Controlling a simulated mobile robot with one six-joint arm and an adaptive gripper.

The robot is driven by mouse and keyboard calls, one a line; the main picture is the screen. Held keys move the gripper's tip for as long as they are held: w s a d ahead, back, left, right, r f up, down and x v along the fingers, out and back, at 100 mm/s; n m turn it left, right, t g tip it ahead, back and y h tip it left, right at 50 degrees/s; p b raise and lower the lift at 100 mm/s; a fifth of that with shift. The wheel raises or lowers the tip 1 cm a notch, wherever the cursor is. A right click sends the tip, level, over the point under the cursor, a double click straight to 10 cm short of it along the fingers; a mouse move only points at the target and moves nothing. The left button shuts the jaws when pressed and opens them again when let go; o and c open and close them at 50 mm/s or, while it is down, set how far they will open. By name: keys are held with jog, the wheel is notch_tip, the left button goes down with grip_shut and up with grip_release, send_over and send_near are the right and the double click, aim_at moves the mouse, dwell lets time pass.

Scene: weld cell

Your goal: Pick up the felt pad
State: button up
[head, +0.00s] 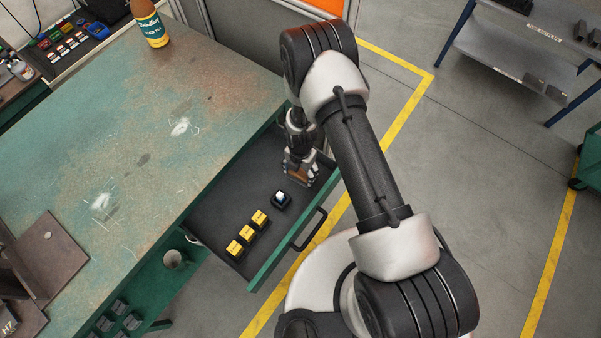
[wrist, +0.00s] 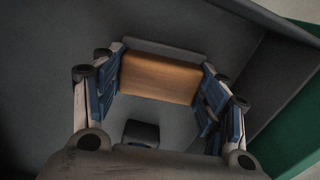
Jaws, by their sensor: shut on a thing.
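The felt pad looks to be the brown block with a grey edge (wrist: 160,78) in the wrist view, the only thing between my fingers. My gripper (wrist: 160,92) is shut on it, with blue-padded fingers on its left and right ends. In the head view my gripper (head: 300,172) points down into the far end of the open drawer, and a bit of the brown pad (head: 298,175) shows between the fingers. I cannot tell whether the pad touches the drawer floor.
The drawer (head: 228,203) also holds a small dark item with a white top (head: 281,199) close to my gripper and several yellow blocks, one here (head: 247,233). The green workbench (head: 100,150) is beside it. A bottle (head: 149,23) stands at its back. Open floor lies right.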

aim_at(301, 171)
jog(key=shift+s, duration=0.1)
notch_tip(301, 171, up, 20)
jog(key=p, duration=0.6)
jog(key=shift+f, duration=0.1)
jog(key=o, duration=0.5)
jog(key=c, duration=0.4)
